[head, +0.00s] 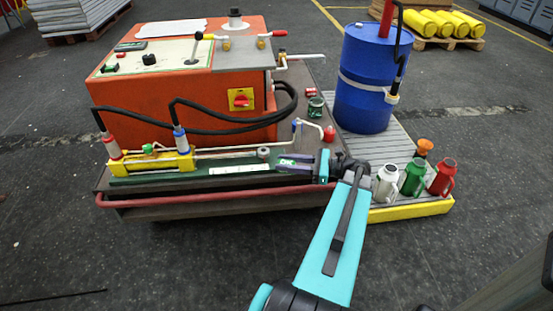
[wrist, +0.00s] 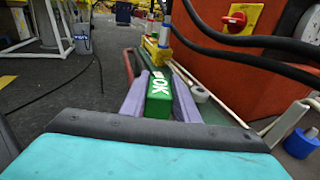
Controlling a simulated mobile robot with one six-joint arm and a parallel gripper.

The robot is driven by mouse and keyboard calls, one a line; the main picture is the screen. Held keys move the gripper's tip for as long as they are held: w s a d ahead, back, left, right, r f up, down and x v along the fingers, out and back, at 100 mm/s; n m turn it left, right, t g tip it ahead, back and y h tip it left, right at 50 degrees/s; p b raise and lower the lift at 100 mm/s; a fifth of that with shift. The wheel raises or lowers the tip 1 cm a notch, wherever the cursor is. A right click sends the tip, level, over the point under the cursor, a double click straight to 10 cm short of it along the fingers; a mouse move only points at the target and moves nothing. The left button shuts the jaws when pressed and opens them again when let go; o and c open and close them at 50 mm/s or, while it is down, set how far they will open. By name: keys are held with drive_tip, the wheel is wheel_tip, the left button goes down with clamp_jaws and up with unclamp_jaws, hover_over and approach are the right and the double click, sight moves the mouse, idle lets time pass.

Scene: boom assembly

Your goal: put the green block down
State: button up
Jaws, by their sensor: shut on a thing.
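The green block (wrist: 158,97), marked "OK" in white, lies between the two pale purple fingers of my gripper (wrist: 159,80) in the wrist view. The fingers press on its left and right sides. In the head view my gripper (head: 291,162) reaches left over the right part of the green rail (head: 150,179) along the cart's front. Only a bit of the block's green shows there between the fingers. I cannot tell whether the block's underside touches the rail.
An orange hydraulic unit (head: 180,105) with black hoses stands behind the rail. A yellow cylinder fixture (head: 150,162) is at its left end. A red bar (head: 200,195) edges the cart. White, green and red jugs (head: 413,178) and a blue drum (head: 366,80) stand on the right.

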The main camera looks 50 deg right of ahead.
drive_tip(key=s+d+f+h, duration=0.1)
drive_tip(key=s+d, duration=0.2)
drive_tip(key=s, duration=0.4)
drive_tip(key=shift+d+f+m+t+p, duration=0.2)
drive_tip(key=shift+d+m+t+p, duration=0.1)
drive_tip(key=shift+d+m+t, duration=0.1)
drive_tip(key=w+b, duration=0.1)
drive_tip(key=w, duration=0.4)
drive_tip(key=w+d+f+b, duration=0.1)
drive_tip(key=w, duration=0.3)
drive_tip(key=w+d+b, duration=0.1)
drive_tip(key=w+b, duration=0.1)
drive_tip(key=w, duration=0.3)
drive_tip(key=shift+w+f, duration=0.15)
drive_tip(key=shift+w, duration=0.15)
drive_tip(key=shift+w+d+f, duration=0.1)
drive_tip(key=shift+w+f, duration=0.05)
drive_tip(key=shift+w, duration=0.3)
drive_tip(key=shift+w+f+b, duration=0.2)
drive_tip(key=shift+f+b, duration=1.1)
drive_tip(key=shift+f, duration=0.4)
drive_tip(key=shift+f, duration=0.1)
drive_tip(key=o, duration=1.1)
drive_tip(key=shift+c, duration=0.2)
